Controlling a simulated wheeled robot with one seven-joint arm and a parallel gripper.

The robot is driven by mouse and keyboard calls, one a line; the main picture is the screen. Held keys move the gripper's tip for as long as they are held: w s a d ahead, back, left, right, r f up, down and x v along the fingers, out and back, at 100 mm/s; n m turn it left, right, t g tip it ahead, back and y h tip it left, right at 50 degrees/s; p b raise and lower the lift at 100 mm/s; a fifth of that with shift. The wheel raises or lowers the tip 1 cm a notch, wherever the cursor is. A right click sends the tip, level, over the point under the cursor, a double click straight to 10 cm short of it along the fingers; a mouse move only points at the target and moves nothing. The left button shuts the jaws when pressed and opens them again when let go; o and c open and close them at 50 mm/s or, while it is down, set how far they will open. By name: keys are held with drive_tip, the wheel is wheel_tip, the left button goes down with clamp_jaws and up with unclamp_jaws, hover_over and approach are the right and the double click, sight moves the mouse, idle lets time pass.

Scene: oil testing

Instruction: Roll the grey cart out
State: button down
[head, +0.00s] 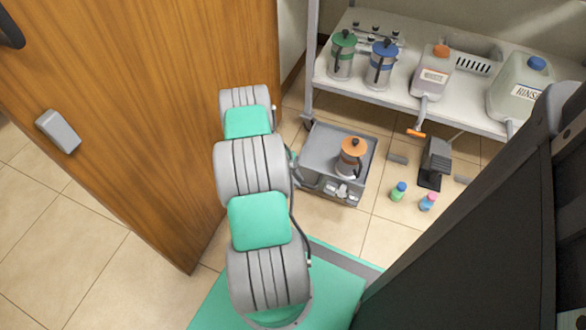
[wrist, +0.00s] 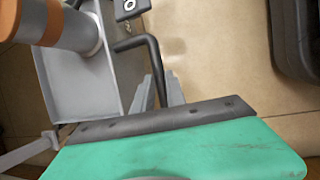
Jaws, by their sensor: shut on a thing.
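The grey cart (head: 322,145) stands on the tiled floor in front of the white shelf, just right of my arm in the head view. It carries a steel canister with an orange lid (head: 353,146). In the wrist view the cart's grey tray (wrist: 85,92) fills the left side, with part of the canister (wrist: 72,25) on it. A bent black handle (wrist: 150,45) comes off the cart. My gripper (wrist: 158,88) is shut on this handle, one grey finger on each side. In the head view my arm hides the gripper.
An open wooden door (head: 150,100) stands close to my arm's left. The white shelf (head: 400,95) holds canisters and jugs behind the cart. A black pedal (head: 435,160) and two small bottles (head: 398,191) are on the floor right of it. Bare tiles lie in front.

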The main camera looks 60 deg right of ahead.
drive_tip(key=shift+w+d, duration=0.1)
drive_tip(key=shift+d, duration=0.25)
drive_tip(key=c, duration=1.4)
unclamp_jaws()
drive_tip(key=shift+o, duration=0.2)
drive_tip(key=p+v, duration=0.3)
drive_tip(key=v, duration=0.4)
drive_tip(key=shift+a+r, duration=0.25)
drive_tip(key=shift+r, duration=0.1)
